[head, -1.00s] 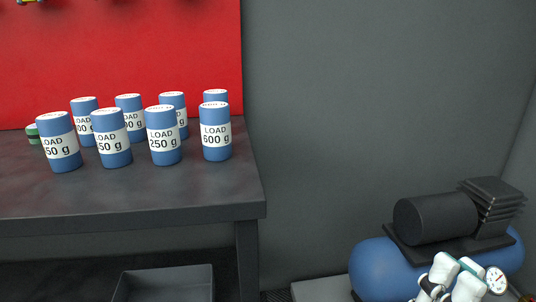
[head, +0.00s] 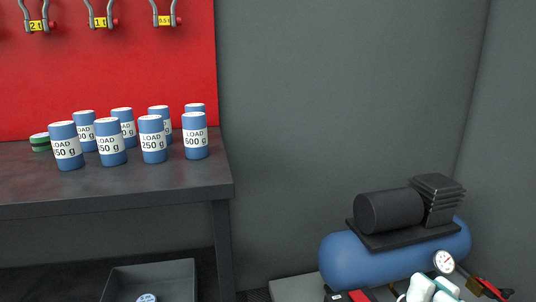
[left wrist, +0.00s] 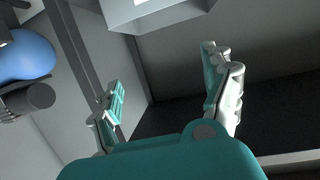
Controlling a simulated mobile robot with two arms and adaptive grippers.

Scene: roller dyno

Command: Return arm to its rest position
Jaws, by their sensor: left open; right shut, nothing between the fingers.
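My right gripper (head: 432,287) shows only in part at the bottom right of the head view, as white pieces in front of the blue compressor tank. Its fingers are shut and I see nothing held in them. My left gripper (left wrist: 165,82) shows in the left wrist view with its two teal-lined fingers spread wide and nothing between them. The left arm is not in the head view.
Several blue load cans (head: 154,140) stand on the dark table (head: 120,186) at left. A grey bin (head: 178,275) sits below it. The compressor (head: 375,262) is at lower right. Shackles (head: 101,14) hang on the red panel. The grey wall between is bare.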

